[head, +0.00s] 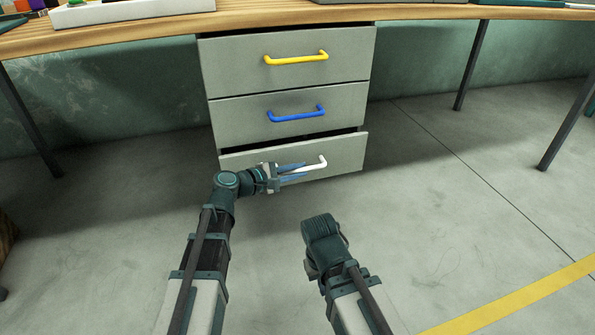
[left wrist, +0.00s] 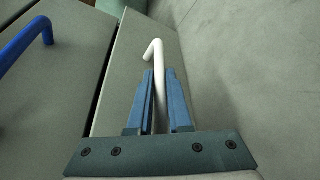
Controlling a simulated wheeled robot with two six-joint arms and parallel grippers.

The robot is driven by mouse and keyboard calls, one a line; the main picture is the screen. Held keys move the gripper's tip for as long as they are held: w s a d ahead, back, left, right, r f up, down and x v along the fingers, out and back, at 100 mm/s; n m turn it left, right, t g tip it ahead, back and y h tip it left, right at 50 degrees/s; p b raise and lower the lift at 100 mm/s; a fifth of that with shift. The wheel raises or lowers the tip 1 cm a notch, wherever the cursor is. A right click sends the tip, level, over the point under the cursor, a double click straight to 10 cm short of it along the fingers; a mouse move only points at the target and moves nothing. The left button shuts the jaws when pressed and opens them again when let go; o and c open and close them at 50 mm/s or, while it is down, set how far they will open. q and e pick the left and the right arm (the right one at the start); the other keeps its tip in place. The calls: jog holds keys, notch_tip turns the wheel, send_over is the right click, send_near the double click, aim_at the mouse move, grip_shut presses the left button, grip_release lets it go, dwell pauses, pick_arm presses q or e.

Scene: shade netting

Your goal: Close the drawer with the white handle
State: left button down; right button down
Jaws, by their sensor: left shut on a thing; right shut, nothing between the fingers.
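The bottom drawer (head: 346,152) of the grey cabinet stands a little open, with a dark gap along its top edge. Its white handle (head: 322,161) is on the drawer front. My left gripper (head: 303,171) is at the handle, its blue fingers shut on it. In the left wrist view the white handle (left wrist: 156,55) runs between the two fingers (left wrist: 160,100), and its far end bends to the drawer front (left wrist: 125,85). My right gripper (head: 322,228) is low in front of the cabinet, away from the drawer; its fingers are hard to make out.
Above are a drawer with a blue handle (head: 297,115) and one with a yellow handle (head: 296,59); the top one looks shut. A wooden table top (head: 260,15) runs over the cabinet. The concrete floor (head: 430,220) is clear to the right.

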aim_at(294, 161)
dwell(0.4)
pick_arm(q)
jog(key=shift+w+a+r, duration=0.1)
jog(key=shift+w+a, duration=0.15)
jog(key=shift+w, duration=0.45)
jog(key=shift+w+a+f, duration=0.1)
jog(key=shift+w+a, duration=0.1)
jog(key=shift+w, duration=0.45)
jog(key=shift+w+a+r, duration=0.1)
jog(key=shift+w+a, duration=0.15)
jog(key=shift+w, duration=0.45)
jog(key=c, duration=0.8)
grip_release()
jog(key=shift+c, duration=0.2)
jog(key=shift+s, duration=0.15)
jog(key=p+v, duration=0.3)
jog(key=v, duration=1)
jog(key=shift+s+a, duration=0.2)
jog(key=shift+a, duration=0.05)
